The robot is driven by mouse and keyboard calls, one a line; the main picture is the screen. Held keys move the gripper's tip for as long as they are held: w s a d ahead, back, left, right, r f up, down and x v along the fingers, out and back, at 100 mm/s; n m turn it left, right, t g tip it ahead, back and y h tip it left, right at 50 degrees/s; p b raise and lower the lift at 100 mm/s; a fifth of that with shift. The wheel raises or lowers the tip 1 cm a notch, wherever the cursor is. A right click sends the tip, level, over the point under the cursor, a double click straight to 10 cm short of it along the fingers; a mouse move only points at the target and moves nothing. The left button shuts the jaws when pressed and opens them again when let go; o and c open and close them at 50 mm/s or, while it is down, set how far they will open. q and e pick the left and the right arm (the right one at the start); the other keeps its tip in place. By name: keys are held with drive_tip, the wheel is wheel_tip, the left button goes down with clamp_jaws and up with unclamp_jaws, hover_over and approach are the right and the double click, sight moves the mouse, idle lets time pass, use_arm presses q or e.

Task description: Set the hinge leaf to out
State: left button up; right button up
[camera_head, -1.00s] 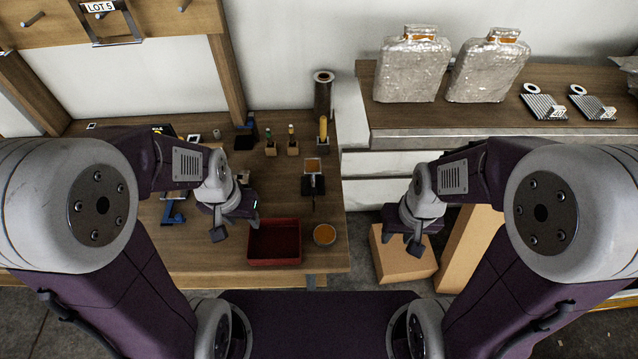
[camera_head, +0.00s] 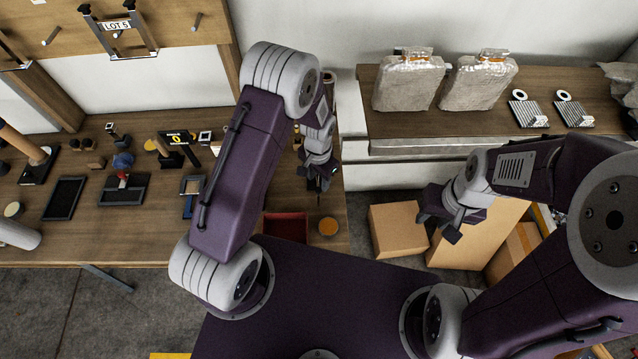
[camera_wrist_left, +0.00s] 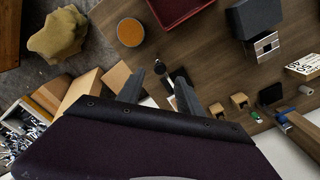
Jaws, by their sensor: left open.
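My left gripper (camera_head: 318,184) is over the right end of the wooden workbench (camera_head: 150,225), pointing down. In the left wrist view its two fingers (camera_wrist_left: 160,92) are apart with nothing held between them. A small dark fitting (camera_wrist_left: 179,76) with a round black end (camera_wrist_left: 160,67) shows just beyond the fingertips; it may be the hinge leaf, but I cannot be sure. Whether the fingers touch it is unclear. In the head view my gripper mostly covers that spot. My right gripper (camera_head: 439,226) hangs before the cardboard boxes, its fingers apart and empty.
A red tray (camera_head: 286,227) and an orange-filled bowl (camera_head: 328,226) sit near the bench's front edge. Small wooden blocks (camera_wrist_left: 238,101) stand near the fitting. Cardboard boxes (camera_head: 398,230) are on the floor at right. Wrapped canisters (camera_head: 408,84) stand on the back counter.

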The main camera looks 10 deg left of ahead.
sight(319, 189)
use_arm(q)
wheel_tip(319, 189, down, 4)
drive_tip(key=shift+f+p, duration=0.2)
drive_tip(key=shift+p, duration=0.3)
drive_tip(key=shift+f, duration=0.45)
clamp_jaws()
drive_tip(key=shift+w, duration=0.1)
idle(0.6)
